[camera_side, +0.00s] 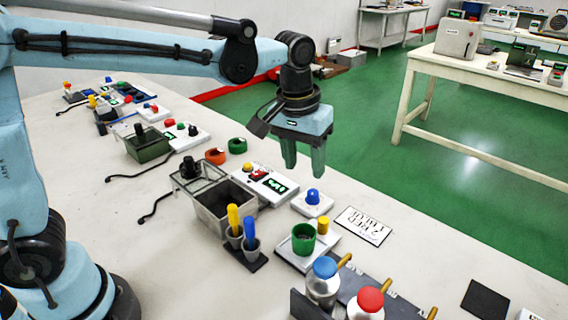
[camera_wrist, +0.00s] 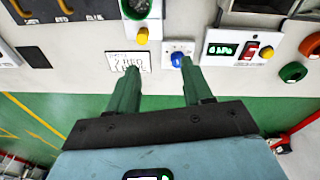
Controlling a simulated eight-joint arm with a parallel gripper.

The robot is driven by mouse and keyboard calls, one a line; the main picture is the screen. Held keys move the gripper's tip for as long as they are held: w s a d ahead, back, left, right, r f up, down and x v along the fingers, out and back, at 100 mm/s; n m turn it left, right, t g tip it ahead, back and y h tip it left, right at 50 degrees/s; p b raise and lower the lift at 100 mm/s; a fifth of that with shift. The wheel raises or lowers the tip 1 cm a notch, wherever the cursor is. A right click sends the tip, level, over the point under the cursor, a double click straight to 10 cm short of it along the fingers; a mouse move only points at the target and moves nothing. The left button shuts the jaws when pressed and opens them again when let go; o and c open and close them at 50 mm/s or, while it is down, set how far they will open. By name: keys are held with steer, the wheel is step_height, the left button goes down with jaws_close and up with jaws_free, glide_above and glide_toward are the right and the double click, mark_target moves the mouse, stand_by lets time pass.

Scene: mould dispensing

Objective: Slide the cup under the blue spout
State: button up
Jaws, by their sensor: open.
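The green cup (camera_side: 303,239) stands upright on a white plate-like device (camera_side: 292,258) on the table. In the wrist view the cup (camera_wrist: 136,9) is at the top edge, partly cut off. A bottle with a blue cap (camera_side: 325,267) and brass-coloured spout (camera_side: 345,259) stands at the front, beside a red-capped bottle (camera_side: 370,299). My gripper (camera_side: 304,166) is open and empty, raised in the air with its green fingers pointing down, apart from the cup. Its fingertips (camera_wrist: 158,65) also show in the wrist view. Whether the blue-capped bottle's spout is over anything is unclear.
A blue knob on a white box (camera_side: 313,202) and a printed card (camera_side: 363,226) lie near the cup. Two small pots with yellow and blue handles (camera_side: 242,235) and a grey bin (camera_side: 224,204) stand left of it. A dark flat square (camera_side: 485,299) lies right.

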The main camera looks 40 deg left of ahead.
mark_target(324, 219)
steer(key=shift+n+g, duration=0.3)
steer(key=shift+g, duration=0.5)
steer(key=d+f, duration=0.1)
steer(key=f, duration=0.3)
steer(key=w+d+f, duration=0.1)
steer(key=f, duration=0.4)
steer(key=w+d+f, duration=0.1)
steer(key=d+f, duration=0.1)
steer(key=f, duration=0.3)
steer(key=shift+w+f, duration=0.15)
steer(key=shift+w, duration=0.05)
steer(key=shift+c, duration=0.4)
jaws_close()
